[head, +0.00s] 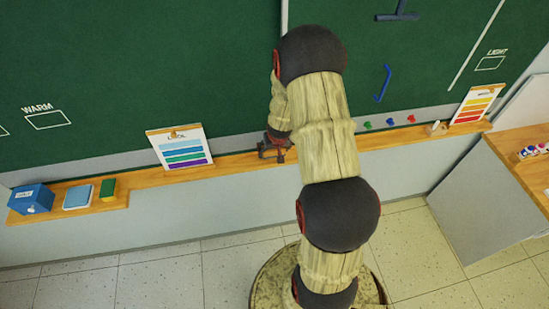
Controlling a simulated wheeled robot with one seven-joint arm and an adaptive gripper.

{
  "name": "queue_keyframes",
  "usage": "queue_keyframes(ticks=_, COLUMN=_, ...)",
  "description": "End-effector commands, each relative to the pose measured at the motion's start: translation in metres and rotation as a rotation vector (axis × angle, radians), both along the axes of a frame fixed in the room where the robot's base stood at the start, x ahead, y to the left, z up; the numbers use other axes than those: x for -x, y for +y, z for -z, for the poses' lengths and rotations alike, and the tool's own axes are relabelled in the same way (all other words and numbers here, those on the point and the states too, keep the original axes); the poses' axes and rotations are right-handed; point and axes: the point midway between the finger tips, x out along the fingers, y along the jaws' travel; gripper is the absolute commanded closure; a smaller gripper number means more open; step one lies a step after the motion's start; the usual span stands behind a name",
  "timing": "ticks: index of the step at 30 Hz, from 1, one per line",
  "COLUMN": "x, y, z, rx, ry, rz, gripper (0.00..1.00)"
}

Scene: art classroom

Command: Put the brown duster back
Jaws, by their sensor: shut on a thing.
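My gripper (273,152) is at the wooden ledge (235,163) below the green chalkboard, just left of my arm's upper links. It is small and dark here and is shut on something. The brown duster cannot be made out clearly; what shows at the fingers is dark brown and blends with the gripper and ledge. No other brown duster is visible on the open parts of the ledge. My arm hides part of the ledge right of the gripper. Whether the held thing touches the ledge cannot be told.
On the left ledge are a blue box (31,198), a light-blue block (78,196) and a green-yellow sponge (107,189). A cool colour chart (181,149) and a warm colour chart (474,104) stand on the ledge. A side table (525,170) is at right.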

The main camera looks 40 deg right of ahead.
Motion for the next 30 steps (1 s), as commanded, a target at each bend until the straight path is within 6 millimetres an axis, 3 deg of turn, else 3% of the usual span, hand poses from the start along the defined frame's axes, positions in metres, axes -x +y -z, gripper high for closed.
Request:
queue_keyframes(ticks=9, x=-0.002, y=-0.006, z=0.035, rx=0.001, ry=-0.001, rz=-0.001, gripper=0.49)
queue_keyframes(ticks=21, x=-0.003, y=-0.006, z=0.039, rx=0.001, ry=-0.001, rz=0.000, gripper=0.49)
queue_keyframes(ticks=22, x=-0.002, y=-0.006, z=0.039, rx=0.001, ry=-0.001, rz=-0.001, gripper=0.28)
queue_keyframes(ticks=30, x=-0.002, y=-0.006, z=0.039, rx=0.001, ry=-0.001, rz=0.000, gripper=0.12)
